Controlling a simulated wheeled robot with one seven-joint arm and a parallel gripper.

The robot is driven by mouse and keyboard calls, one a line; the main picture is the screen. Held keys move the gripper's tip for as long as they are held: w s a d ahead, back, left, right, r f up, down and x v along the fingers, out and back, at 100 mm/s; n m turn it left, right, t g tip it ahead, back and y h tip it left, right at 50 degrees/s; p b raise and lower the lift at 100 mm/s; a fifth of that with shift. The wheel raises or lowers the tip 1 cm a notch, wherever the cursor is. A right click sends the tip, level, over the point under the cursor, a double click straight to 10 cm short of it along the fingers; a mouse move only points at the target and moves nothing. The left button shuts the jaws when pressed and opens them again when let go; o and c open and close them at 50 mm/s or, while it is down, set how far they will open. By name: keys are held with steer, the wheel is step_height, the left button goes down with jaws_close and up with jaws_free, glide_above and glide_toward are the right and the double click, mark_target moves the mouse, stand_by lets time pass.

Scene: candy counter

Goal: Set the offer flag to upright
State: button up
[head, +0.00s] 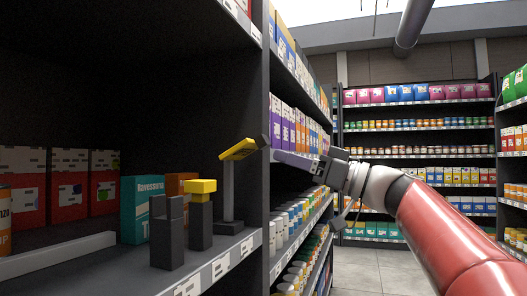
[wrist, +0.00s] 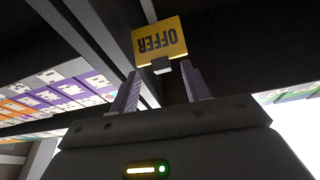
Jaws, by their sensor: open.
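The offer flag (head: 238,149) is a yellow plate on a thin grey post (head: 229,196) on the shelf; it leans over at a slant, not upright. In the wrist view the yellow plate (wrist: 160,40) shows the word OFFER upside down, with a small grey tab (wrist: 161,66) at its lower edge. My gripper (head: 272,153) reaches in from the right, close beside the flag's right end. In the wrist view its two fingers (wrist: 160,78) are apart, with the tab between or just beyond their tips; I cannot tell whether they touch it.
A dark post with a yellow block (head: 202,186) and a dark block (head: 167,230) stand left of the flag. Teal (head: 142,208) and orange boxes stand behind. A dark shelf upright (head: 259,200) is close to my gripper. The aisle floor (head: 370,258) is clear.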

mark_target(265, 136)
steer(key=shift+n+y, duration=0.6)
steer(key=w+a+r+p, duration=0.1)
steer(key=a, duration=0.1)
steer(key=a+r, duration=0.2)
steer(key=w+a+r+p, duration=0.1)
steer(key=a+r, duration=0.1)
steer(key=shift+w+p, duration=0.3)
steer(key=shift+p, duration=0.05)
steer(key=shift+d, duration=0.1)
jaws_close()
